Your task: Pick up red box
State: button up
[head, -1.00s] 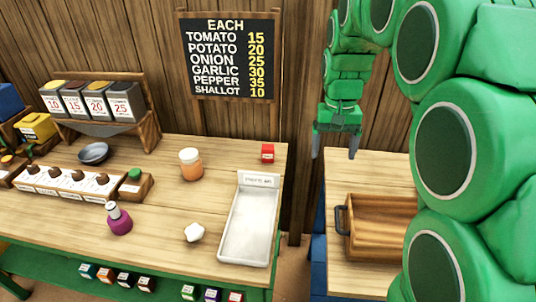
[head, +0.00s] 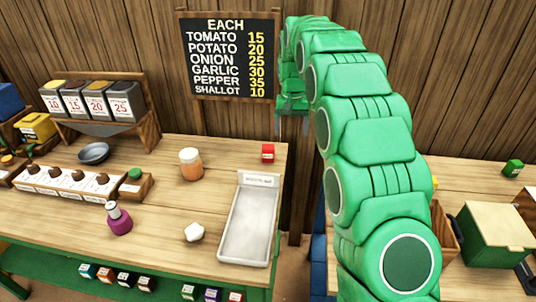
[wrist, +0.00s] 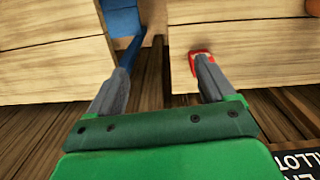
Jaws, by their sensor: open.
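The small red box (head: 267,152) stands near the back right corner of the left table, just behind the white tray. It also shows in the wrist view (wrist: 193,64), partly hidden behind the tip of one finger. My gripper (wrist: 165,70) is open and empty, its two grey fingers spread wide. In the head view my gripper (head: 291,122) hangs above and slightly right of the red box, in front of the board's lower right corner. I cannot tell its exact height over the box.
The white tray (head: 235,240) lies in front of the box. An orange jar (head: 191,165) stands to its left. The price board (head: 228,60) rises behind. A gap separates this table from the right table, which holds a green box (head: 490,240).

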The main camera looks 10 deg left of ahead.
send_over(268, 145)
jog(key=f, duration=0.8)
jog(key=shift+s+d+f, duration=0.15)
jog(key=shift+s+f, duration=0.05)
jog(key=shift+f, duration=0.05)
jog(key=shift+w+f, duration=0.1)
jog(key=shift+f, duration=3.85)
jog(key=shift+c, duration=0.5)
jog(key=c, duration=1)
